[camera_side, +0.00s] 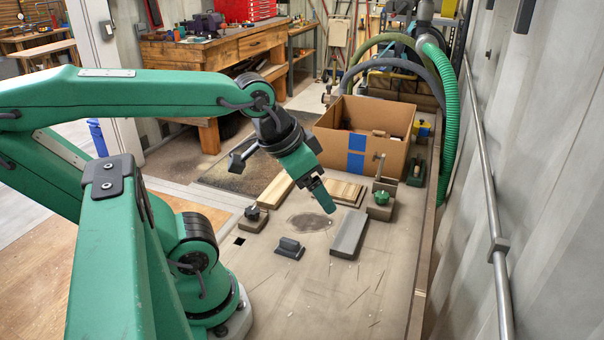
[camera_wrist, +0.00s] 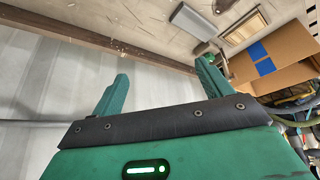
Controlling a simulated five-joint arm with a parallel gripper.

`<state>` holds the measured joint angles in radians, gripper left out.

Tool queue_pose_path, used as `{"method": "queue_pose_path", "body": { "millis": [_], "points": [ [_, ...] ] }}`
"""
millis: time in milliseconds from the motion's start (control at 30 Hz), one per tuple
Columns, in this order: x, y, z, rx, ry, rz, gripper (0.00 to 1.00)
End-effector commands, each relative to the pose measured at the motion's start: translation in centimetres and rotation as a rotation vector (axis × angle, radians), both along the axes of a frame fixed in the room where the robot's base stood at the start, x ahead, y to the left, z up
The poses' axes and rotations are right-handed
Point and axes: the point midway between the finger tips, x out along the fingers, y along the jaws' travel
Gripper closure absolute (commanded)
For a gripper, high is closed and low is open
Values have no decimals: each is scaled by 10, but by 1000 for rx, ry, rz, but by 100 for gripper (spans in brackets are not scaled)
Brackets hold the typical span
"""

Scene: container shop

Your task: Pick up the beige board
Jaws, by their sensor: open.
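Two light wooden boards lie on the workbench in the side view. One is a narrow beige board (camera_side: 275,190) left of my gripper, and the other is a wider pale, striped board (camera_side: 345,190) in front of the cardboard box. I cannot tell for sure which is the beige board meant. The wrist view shows a pale board (camera_wrist: 245,27) near the box at upper right. My gripper (camera_side: 322,192) is tilted downward above the bench, near the boards, and touches neither. In the wrist view its two green fingers (camera_wrist: 163,70) are spread with nothing between them.
A cardboard box (camera_side: 375,128) with blue tape stands behind the boards. A green-knobbed fixture (camera_side: 381,198) is at right. The front bench is mostly clear.

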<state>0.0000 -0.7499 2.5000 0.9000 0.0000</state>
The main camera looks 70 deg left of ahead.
Motion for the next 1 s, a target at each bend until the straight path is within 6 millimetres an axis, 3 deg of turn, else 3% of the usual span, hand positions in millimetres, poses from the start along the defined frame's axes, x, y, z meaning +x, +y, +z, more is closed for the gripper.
{"method": "queue_pose_path", "body": {
  "millis": [367, 567, 767, 1000],
  "points": [
    [1, 1, 0, 0, 3, 6, 20],
    [12, 12, 1, 2, 28, 44, 20],
    [35, 38, 1, 3, 79, 128, 20],
    [65, 85, -7, -5, 154, 246, 20]
  ]
}}
